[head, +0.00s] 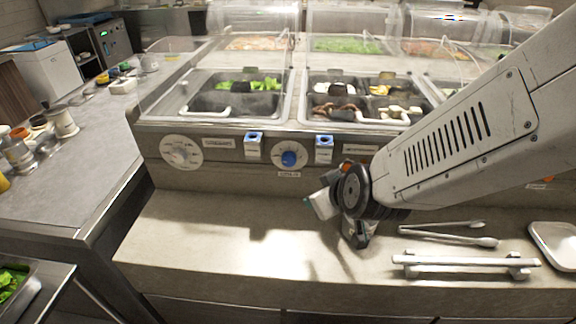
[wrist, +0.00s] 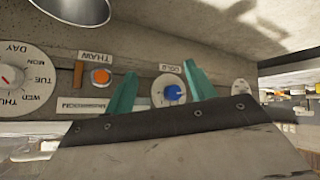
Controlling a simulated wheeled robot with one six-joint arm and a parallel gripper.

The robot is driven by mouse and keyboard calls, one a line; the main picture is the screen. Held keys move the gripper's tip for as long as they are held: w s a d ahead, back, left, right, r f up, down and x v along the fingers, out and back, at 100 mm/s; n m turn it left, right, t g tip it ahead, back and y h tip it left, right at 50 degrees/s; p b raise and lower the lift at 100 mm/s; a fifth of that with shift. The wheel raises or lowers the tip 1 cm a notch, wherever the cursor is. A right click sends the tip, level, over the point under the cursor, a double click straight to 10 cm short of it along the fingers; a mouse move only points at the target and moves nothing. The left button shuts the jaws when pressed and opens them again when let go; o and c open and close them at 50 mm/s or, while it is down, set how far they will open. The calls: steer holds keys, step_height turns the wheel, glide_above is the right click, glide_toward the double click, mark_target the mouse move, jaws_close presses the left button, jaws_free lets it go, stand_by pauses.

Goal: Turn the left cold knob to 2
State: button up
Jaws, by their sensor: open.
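The left cold knob (head: 289,158) is blue on a round white dial, on the front panel under the sauce wells. A small label sits below it. In the wrist view, which is upside down, the blue knob (wrist: 173,93) appears between my two teal fingers, with the COLD label (wrist: 170,69) above it. My gripper (head: 325,198) is open and empty, in front of the panel, lower and to the right of the knob. It looks apart from the knob. The dial's numbers are too small to read.
A larger white dial (head: 180,152) is left of the knob. Blue-topped switches (head: 254,145) flank it. The wrist view shows an orange THAW button (wrist: 101,76) and a DAY dial (wrist: 22,82). Tongs (head: 455,238) and a rail (head: 465,264) lie on the counter. The counter's left part is clear.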

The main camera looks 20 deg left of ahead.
mark_target(289, 162)
steer(key=a+n+t, duration=0.5)
steer(key=a+t, duration=0.3)
steer(key=t, duration=0.2)
steer(key=x, duration=0.7)
steer(key=shift+w+f, duration=0.2)
steer(key=shift+w, duration=0.05)
steer(key=shift+a, duration=0.1)
steer(key=c, duration=1)
